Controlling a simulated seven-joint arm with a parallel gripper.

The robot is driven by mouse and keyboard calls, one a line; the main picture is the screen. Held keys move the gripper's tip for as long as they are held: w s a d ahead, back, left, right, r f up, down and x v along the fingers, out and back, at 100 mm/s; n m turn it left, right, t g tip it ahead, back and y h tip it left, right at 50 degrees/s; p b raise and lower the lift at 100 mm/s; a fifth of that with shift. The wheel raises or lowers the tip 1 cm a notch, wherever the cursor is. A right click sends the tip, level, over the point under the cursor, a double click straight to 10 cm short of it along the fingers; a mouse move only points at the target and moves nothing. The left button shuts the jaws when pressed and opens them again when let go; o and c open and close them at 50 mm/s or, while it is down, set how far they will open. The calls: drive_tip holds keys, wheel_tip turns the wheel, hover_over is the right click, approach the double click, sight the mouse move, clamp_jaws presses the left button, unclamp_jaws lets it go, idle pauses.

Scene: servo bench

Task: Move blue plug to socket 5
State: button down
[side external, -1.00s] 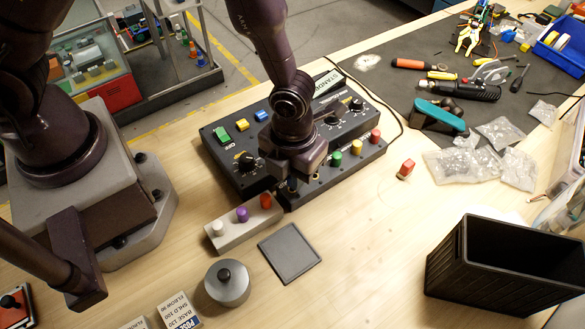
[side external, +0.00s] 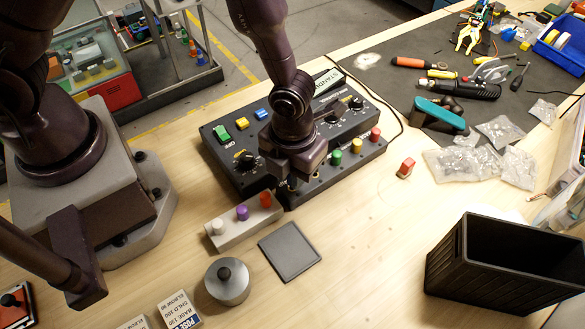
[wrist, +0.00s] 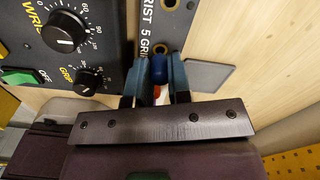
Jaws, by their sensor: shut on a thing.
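The blue plug (wrist: 158,68) is between the two fingers of my gripper (wrist: 155,76) in the wrist view, and the fingers are shut on it. A brass-ringed socket shows just beyond the plug, near the printed "5 GRIP" label (wrist: 154,28) on the black control panel (wrist: 100,20). In the side view my gripper (side external: 294,182) is over the panel's front left edge, and it mostly hides the plug and the socket under it. I cannot tell whether the plug's tip is in the socket.
Red (side external: 375,134), yellow (side external: 356,146) and green (side external: 337,158) plugs stand along the panel's front. A grey rack (side external: 238,230) holds white, purple and red plugs close to my gripper.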

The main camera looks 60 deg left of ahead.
drive_tip(key=shift+f, duration=0.85)
idle(2.2)
drive_tip(key=c, duration=1)
unclamp_jaws()
drive_tip(key=shift+r, duration=3.5)
